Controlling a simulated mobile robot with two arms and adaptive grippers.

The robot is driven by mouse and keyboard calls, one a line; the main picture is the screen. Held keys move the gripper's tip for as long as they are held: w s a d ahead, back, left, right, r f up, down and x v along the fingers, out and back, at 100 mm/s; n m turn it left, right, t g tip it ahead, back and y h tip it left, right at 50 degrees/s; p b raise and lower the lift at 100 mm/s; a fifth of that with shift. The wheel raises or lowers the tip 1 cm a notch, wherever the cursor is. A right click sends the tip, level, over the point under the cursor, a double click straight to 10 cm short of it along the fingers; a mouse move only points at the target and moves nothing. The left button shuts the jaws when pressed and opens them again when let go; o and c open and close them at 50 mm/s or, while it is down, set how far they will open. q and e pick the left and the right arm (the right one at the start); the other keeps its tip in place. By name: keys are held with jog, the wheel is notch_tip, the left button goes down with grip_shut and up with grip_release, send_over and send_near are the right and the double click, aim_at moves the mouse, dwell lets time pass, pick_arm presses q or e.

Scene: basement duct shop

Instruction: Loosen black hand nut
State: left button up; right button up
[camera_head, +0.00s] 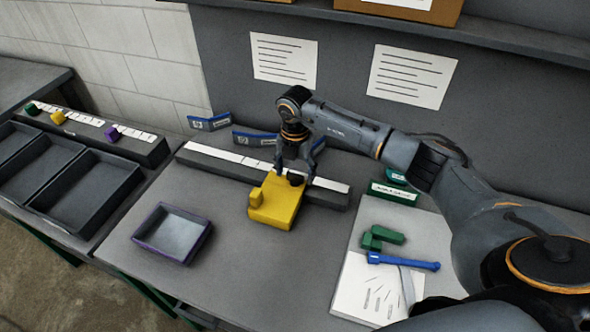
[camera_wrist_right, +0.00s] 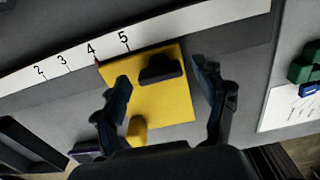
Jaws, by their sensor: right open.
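The black hand nut (camera_wrist_right: 161,70) sits on the far part of a yellow block (camera_wrist_right: 165,105), close to the numbered ruler strip. In the head view the nut (camera_head: 296,179) shows as a small dark knob on the yellow block (camera_head: 275,205), partly hidden by my gripper. My right gripper (camera_head: 293,172) is above the block, pointing down. In the wrist view its two fingers (camera_wrist_right: 168,90) are spread apart, one to each side of the nut, with clear gaps and nothing held. My left gripper is not in view.
A white numbered strip on a dark rail (camera_head: 225,171) runs behind the block. A purple-rimmed tray (camera_head: 147,243) stands at left. Green pieces (camera_head: 388,236) and a blue tool (camera_head: 405,262) lie on white sheets at right. Dark bins (camera_head: 75,215) stand far left.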

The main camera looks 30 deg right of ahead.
jog(key=c, duration=1.2)
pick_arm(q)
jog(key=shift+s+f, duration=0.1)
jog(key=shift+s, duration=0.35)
pick_arm(e)
jog(key=shift+o, duration=0.2)
